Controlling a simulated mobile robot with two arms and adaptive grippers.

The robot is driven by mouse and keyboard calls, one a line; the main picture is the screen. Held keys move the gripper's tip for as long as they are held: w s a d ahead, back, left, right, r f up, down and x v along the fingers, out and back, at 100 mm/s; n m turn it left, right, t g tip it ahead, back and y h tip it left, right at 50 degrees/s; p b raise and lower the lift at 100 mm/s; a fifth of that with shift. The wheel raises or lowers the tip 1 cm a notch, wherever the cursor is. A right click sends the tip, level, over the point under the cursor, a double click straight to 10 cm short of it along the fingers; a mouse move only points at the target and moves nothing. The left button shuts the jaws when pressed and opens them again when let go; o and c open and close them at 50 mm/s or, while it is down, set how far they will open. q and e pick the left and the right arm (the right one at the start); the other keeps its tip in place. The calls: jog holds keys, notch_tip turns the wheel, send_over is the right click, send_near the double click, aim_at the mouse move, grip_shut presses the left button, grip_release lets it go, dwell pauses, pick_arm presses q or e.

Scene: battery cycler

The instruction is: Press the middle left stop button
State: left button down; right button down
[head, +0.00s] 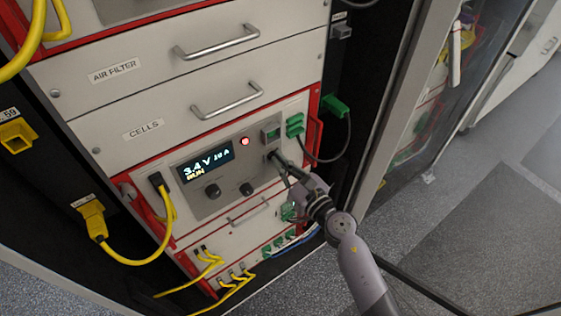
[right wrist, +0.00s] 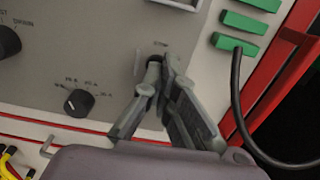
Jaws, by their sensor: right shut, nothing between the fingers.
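The cycler panel (head: 212,205) has a lit display (head: 206,163) reading 3.4 V and RUN, with a glowing red round light (head: 245,142) to its right. My right gripper (head: 273,157) is shut and empty, its fingertips at the panel right of the red light and below a small green-lit switch (head: 271,134). In the right wrist view the fingertips (right wrist: 158,66) cover a spot just below a small label (right wrist: 160,44), too small to read surely. Any button there is hidden by the fingers; I cannot tell whether they touch it. My left gripper is not in view.
Two knobs sit below the display; one knob (right wrist: 77,102) is left of my fingers. Green connectors (right wrist: 240,43) with a black cable (right wrist: 238,100) lie to the right. Yellow cables (head: 140,258) hang at the left. Drawers with metal handles (head: 228,98) are above.

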jog(key=shift+w+a+r, duration=0.25)
jog(key=shift+w+a, duration=0.1)
jog(key=shift+w, duration=0.25)
jog(key=shift+s, duration=0.1)
jog(key=v, duration=0.8)
jog(key=shift+f, duration=0.25)
dwell(0.7)
